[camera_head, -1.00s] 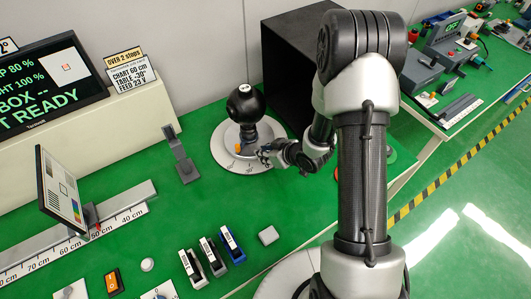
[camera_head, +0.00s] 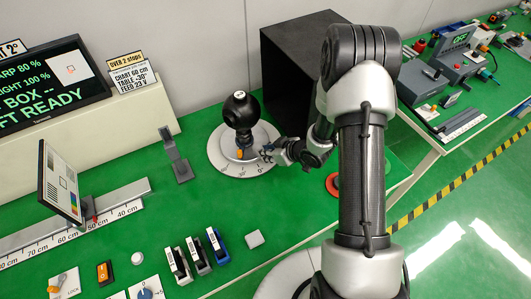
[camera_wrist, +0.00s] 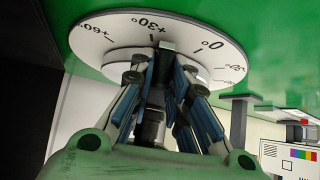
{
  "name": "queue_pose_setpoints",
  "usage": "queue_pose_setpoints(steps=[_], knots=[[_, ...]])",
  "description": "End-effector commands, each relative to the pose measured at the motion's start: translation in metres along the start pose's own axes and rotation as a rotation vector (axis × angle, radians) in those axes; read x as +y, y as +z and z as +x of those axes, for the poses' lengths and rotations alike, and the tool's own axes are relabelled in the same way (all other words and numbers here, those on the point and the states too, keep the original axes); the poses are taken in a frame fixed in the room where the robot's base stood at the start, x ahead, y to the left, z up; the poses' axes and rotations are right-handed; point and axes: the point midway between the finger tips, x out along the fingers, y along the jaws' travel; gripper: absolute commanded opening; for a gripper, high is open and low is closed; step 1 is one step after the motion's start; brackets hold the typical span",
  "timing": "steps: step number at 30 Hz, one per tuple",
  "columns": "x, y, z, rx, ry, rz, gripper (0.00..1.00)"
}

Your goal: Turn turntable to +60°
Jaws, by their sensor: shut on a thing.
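The turntable (camera_head: 215,150) is a white disc with printed degree marks on the green bench. A black ball-shaped camera (camera_head: 241,108) stands upright on it, with an orange piece (camera_head: 240,154) at its foot. My gripper (camera_head: 267,151) is at the disc's right front side. In the wrist view the turntable (camera_wrist: 105,28) shows marks +60°, +30° and 0°. There the blue-padded fingers of my gripper (camera_wrist: 162,75) are shut on a dark post (camera_wrist: 165,46), close to the disc's rim between +30° and 0°. The pointer reading is too small to tell.
A large black box (camera_head: 300,70) stands behind the turntable, close to my arm. A red ring (camera_head: 332,184) lies right of my gripper. Several small switches are in front.

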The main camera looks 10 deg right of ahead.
Motion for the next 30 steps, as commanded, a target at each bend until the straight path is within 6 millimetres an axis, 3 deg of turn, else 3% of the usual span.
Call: queue_pose_setpoints(steps=[13,30], knots=[[0.025,-0.004,0.001,0.002,0.004,0.003,0.00],[0.034,-0.006,0.004,0.005,0.005,0.003,0.00]])
